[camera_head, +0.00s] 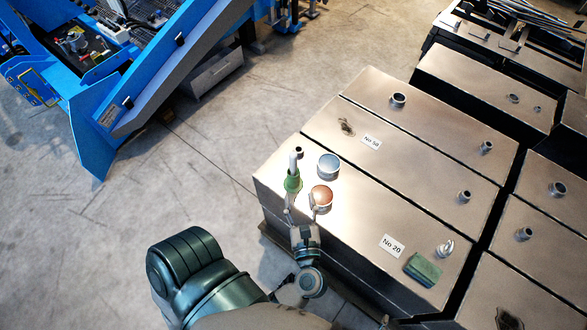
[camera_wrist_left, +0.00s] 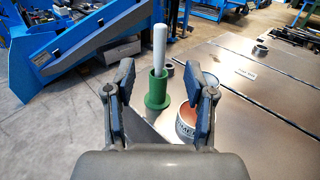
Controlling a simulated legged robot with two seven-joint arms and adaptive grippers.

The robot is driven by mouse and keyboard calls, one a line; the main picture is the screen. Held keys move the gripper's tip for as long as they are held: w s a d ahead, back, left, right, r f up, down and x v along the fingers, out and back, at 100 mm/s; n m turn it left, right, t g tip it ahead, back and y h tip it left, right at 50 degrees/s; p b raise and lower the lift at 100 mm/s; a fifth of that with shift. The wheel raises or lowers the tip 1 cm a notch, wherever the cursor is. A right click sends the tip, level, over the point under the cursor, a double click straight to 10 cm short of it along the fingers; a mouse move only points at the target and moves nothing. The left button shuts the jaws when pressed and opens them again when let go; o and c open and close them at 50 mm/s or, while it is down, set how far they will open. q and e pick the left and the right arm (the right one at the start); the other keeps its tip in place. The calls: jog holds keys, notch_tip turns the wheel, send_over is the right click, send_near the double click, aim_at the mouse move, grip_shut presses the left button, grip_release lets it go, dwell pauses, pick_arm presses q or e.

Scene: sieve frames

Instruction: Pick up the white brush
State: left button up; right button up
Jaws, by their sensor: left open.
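The white brush (camera_head: 293,160) stands upright in a green holder (camera_head: 293,183) near the left corner of a metal box top. In the left wrist view the brush (camera_wrist_left: 159,48) rises from the green holder (camera_wrist_left: 157,92), between and beyond the fingers. My left gripper (camera_head: 301,210) is open and empty, just on the near side of the holder. In the wrist view its fingers (camera_wrist_left: 161,82) stand apart on both sides of the holder, not visibly touching it. The lower part of the brush is hidden inside the holder. My right gripper is not in view.
A can with a copper-coloured top (camera_head: 321,194) stands close to the right finger. A pale-topped can (camera_head: 328,165) is behind it. A green block (camera_head: 423,270) and a small white object (camera_head: 445,248) lie farther right. Blue machinery (camera_head: 95,130) stands across open floor.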

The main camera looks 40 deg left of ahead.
pick_arm(q)
send_near(294, 160)
jog(key=x, duration=0.5)
jog(key=shift+a+r, duration=0.1)
jog(key=shift+r, duration=0.3)
jog(key=shift+f+x, duration=0.2)
jog(key=shift+x, duration=1.35)
jog(key=shift+f+x, duration=0.2)
jog(key=shift+x, duration=1.4)
grip_shut()
